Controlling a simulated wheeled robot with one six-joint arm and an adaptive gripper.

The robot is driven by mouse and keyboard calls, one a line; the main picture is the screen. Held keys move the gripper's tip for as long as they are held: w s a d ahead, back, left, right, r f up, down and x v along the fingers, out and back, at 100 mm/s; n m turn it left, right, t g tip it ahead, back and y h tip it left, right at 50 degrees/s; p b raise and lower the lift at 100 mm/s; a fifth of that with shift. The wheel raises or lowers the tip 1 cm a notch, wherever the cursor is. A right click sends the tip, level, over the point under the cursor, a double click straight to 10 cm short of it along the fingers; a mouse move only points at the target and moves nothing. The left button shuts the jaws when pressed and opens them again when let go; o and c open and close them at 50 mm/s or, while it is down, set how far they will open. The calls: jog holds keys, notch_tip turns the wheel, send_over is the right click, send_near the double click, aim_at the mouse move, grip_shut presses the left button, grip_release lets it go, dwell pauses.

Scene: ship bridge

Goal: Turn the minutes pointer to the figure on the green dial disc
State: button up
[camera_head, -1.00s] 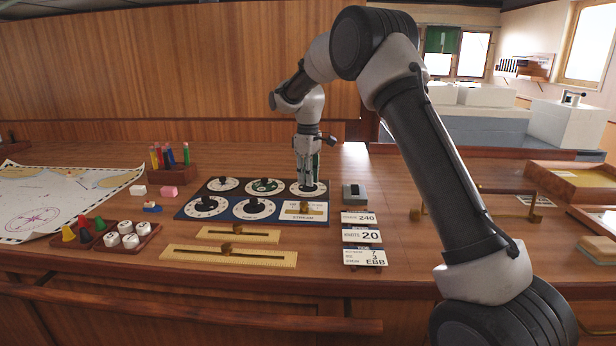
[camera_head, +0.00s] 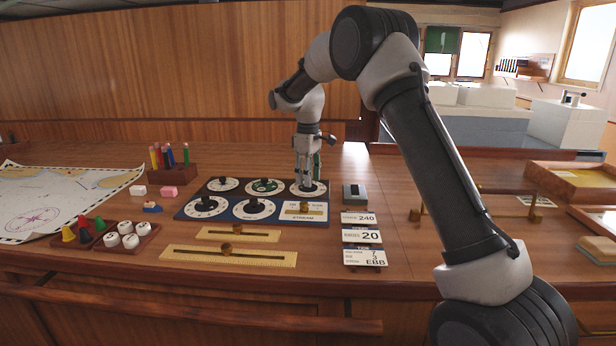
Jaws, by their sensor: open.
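The dial board (camera_head: 183,212) lies on the wooden desk with two rows of round dials. A dial with a green centre (camera_head: 264,186) and a black knob sits in the middle of the back row. A white dial (camera_head: 321,189) sits at the back right. My gripper (camera_head: 308,180) points down over this back-right dial, its fingers open around or beside its knob. The fingers hide most of that knob, and I cannot tell whether they touch it. The dial figures and pointers are too small to read.
Two slider rulers (camera_head: 240,256) lie in front of the board. Cards reading 240, 20 and EBB (camera_head: 362,237) lie to the right, near a small grey box (camera_head: 355,194). Desk right of the cards is mostly clear.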

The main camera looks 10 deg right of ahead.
notch_tip(320, 180, up, 12)
dwell(0.4)
jog(key=shift+f, duration=0.1)
notch_tip(320, 180, down, 5)
jog(key=s+m, duration=0.3)
jog(key=s+d+r+m+t, duration=0.1)
jog(key=s+d, duration=0.4)
jog(key=s, duration=0.8)
jog(key=s+d+r+m+t, duration=0.2)
jog(key=s+d+m, duration=0.1)
jog(key=s, duration=1.1)
jog(key=s+d+r+m+t, duration=0.1)
jog(key=s+d, duration=0.5)
jog(key=s, duration=0.8)
jog(key=shift+d+r+m, duration=0.35)
jog(key=shift+r+m, duration=0.35)
jog(key=shift+m, duration=0.1)
